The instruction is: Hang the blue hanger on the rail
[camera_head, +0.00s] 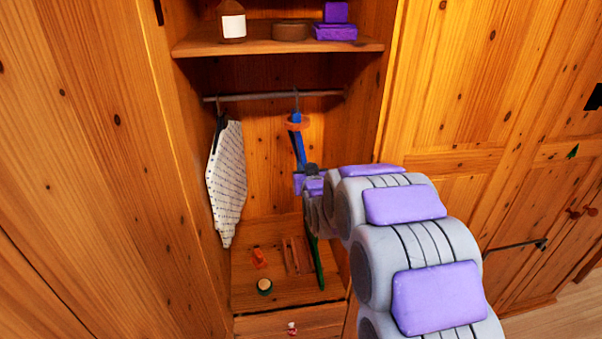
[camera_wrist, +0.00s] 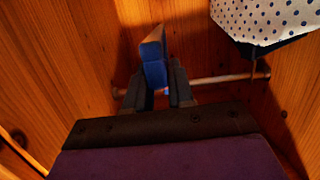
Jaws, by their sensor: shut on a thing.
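The blue hanger (camera_head: 298,147) is inside the open wardrobe, seen nearly edge-on below the rail (camera_head: 270,96). Its hook reaches up to the rail right of the middle and seems to overlap it. I cannot tell whether the hook rests on the rail. An orange patch shows around the hanger's neck. My gripper (camera_head: 309,182) is shut on the lower part of the hanger. In the wrist view the blue hanger (camera_wrist: 154,65) stands between my two dark fingers, with the rail (camera_wrist: 217,78) behind them.
A patterned white garment (camera_head: 227,180) hangs at the rail's left; it also shows in the wrist view (camera_wrist: 265,18). A shelf (camera_head: 255,47) above holds a bottle, a brown round thing and purple boxes.

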